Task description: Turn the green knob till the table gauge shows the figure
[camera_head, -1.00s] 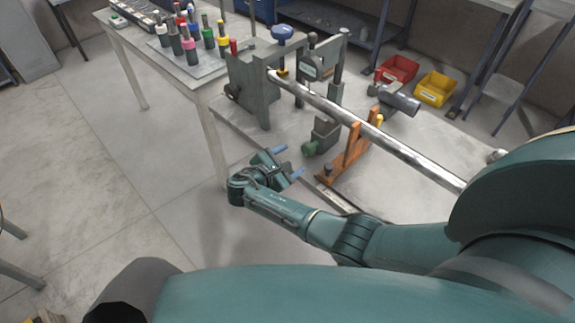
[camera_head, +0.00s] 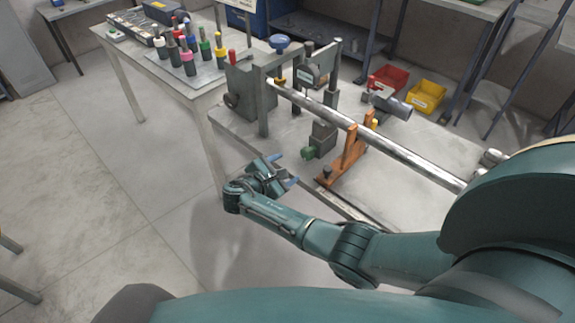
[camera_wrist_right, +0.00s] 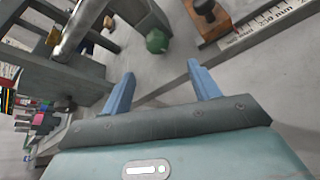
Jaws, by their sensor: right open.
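The green knob (camera_head: 308,153) sits low on the near side of a grey block on the machine table; it also shows in the right wrist view (camera_wrist_right: 157,41), ahead of and between my fingertips. My right gripper (camera_head: 283,170) is open and empty, a little left of and nearer than the knob, apart from it. Its two blue fingers (camera_wrist_right: 161,78) show in the right wrist view. A ruled scale with millimetre figures (camera_wrist_right: 272,22) lies on the table to the right of the knob; its exact reading cannot be told. My left gripper is not in view.
A long metal bar (camera_head: 405,154) runs over an orange stand (camera_head: 345,160) and through the grey frame (camera_head: 263,100). A side table (camera_head: 207,83) with coloured-handled tools stands at the left. Red (camera_head: 390,78) and yellow (camera_head: 426,97) bins are behind.

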